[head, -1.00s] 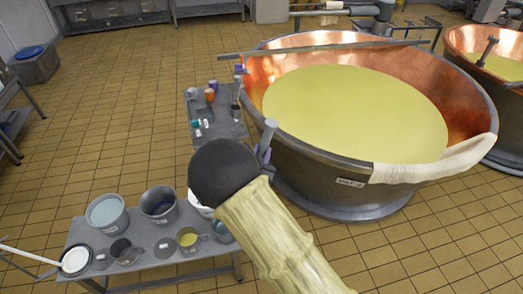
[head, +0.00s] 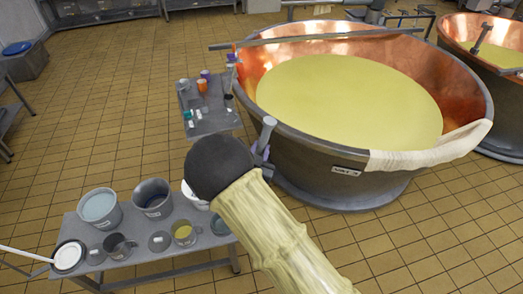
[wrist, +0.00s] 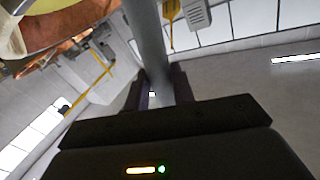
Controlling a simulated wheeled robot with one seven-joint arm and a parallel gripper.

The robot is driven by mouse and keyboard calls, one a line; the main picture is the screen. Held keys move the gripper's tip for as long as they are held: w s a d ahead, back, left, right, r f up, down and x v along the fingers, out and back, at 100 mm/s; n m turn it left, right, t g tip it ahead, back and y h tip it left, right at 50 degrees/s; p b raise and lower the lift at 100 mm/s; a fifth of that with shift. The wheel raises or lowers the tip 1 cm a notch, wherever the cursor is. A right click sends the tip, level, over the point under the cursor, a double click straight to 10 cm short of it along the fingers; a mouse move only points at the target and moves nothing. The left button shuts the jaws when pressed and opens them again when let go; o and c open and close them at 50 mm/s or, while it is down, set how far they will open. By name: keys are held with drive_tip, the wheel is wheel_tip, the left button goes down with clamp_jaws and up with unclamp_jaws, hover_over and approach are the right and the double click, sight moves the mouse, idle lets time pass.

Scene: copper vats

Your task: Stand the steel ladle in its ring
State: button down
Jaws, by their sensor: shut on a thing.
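My gripper (wrist: 157,92) is shut on a smooth grey steel shaft, which I take to be the handle of the steel ladle (wrist: 147,35). In the wrist view the shaft runs up between the two dark fingers and out of the top edge. In the head view a short grey length of the ladle (head: 266,130) shows beyond my arm, slightly tilted, in front of the copper vat. The ladle's bowl is hidden or out of view. The gripper itself is mostly hidden behind my arm there. I cannot make out the ring in either view.
The copper vat (head: 312,172) of yellow liquid stands just beyond the ladle, with a cloth (head: 432,155) over its rim. A low bench (head: 150,268) at lower left holds several buckets and cups. A small side table (head: 215,124) stands left of the vat. Tiled floor at left is clear.

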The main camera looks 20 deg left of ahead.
drive_tip(key=shift+s+a+r, duration=0.1)
drive_tip(key=shift+a+r, duration=0.1)
drive_tip(key=shift+a, duration=0.1)
drive_tip(key=shift+f+b, duration=0.1)
drive_tip(key=shift+b, duration=0.35)
idle(0.3)
drive_tip(key=c, duration=1.1)
unclamp_jaws()
drive_tip(key=shift+d, duration=0.15)
